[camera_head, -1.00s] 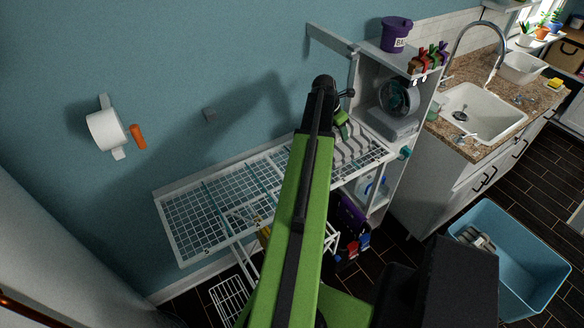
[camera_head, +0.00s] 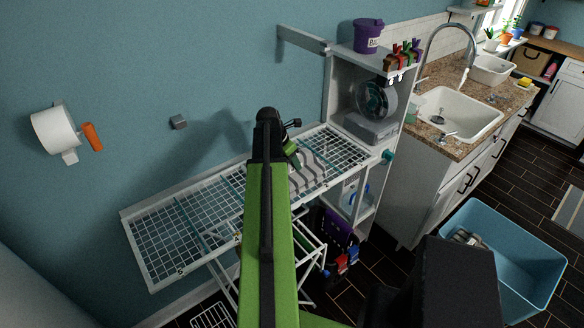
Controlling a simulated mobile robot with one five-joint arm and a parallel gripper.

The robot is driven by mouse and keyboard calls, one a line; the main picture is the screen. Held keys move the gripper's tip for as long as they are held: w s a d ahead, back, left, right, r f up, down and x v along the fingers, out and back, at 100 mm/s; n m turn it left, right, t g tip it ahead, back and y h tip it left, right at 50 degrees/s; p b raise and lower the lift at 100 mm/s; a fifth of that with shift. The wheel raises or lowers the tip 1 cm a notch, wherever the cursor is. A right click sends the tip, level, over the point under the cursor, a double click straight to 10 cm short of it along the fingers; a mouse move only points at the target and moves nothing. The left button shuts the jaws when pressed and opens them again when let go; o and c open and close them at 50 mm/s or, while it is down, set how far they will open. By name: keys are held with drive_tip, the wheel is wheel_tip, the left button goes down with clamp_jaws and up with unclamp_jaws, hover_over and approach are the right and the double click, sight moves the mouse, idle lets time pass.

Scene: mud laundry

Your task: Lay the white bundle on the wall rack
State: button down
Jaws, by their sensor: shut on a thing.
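The white bundle (camera_head: 310,174), a cloth with grey stripes, shows just right of my arm's end, over the right half of the wall rack. My gripper (camera_head: 293,157) is at its upper left edge and shut on it. The fingertips and part of the bundle are hidden behind my arm. The wall rack (camera_head: 165,245) is a white wire grid shelf fixed to the blue wall. I cannot tell whether the bundle touches the wires or hangs just above them.
A grey shelf unit (camera_head: 342,95) with a purple bucket (camera_head: 367,36) stands at the rack's right end. A blue tub (camera_head: 530,255) on the floor holds striped cloth. A sink (camera_head: 460,112) is at right. The rack's left half is bare. A paper roll (camera_head: 55,130) hangs at left.

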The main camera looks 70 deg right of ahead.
drive_tip(key=shift+r, duration=0.15)
drive_tip(key=c, duration=0.6)
unclamp_jaws()
drive_tip(key=shift+r+p, duration=0.3)
drive_tip(key=shift+p, duration=0.15)
drive_tip(key=p+v, duration=1)
drive_tip(key=v, duration=0.1)
drive_tip(key=shift+w+a+r+p, duration=0.1)
drive_tip(key=shift+a+r+p, duration=0.2)
drive_tip(key=shift+p, duration=0.1)
drive_tip(key=shift+f, duration=0.15)
drive_tip(key=shift+w, duration=0.1)
